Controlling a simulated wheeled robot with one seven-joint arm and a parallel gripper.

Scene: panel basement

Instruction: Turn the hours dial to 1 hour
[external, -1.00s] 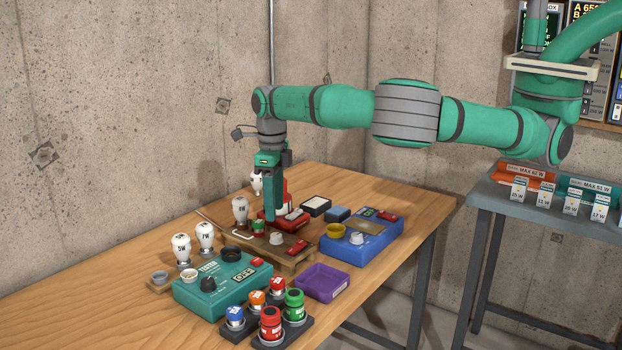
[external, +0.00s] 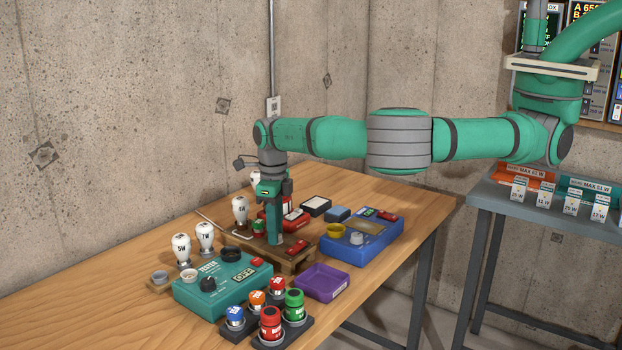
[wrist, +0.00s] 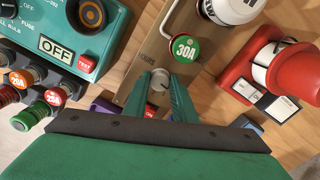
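The hours dial (wrist: 159,83) is a small round grey knob on a brown panel (wrist: 160,42), with an "HOURS" label beside it. My gripper (wrist: 160,80) points down at it, with one green fingertip on each side of the knob. The fingers are apart; I see no clear grip on the knob. In the external view my gripper (external: 274,240) is low over the panel and mostly hides the dial. The dial's pointer and scale are too small to read.
A green 30A fuse (wrist: 184,47) and a white bulb (external: 240,211) stand close to the dial. A teal tester (external: 215,290) reading OFF is in front, a blue box (external: 360,250) to the right, and a purple tray (external: 322,283) nearby. Bare table lies front left.

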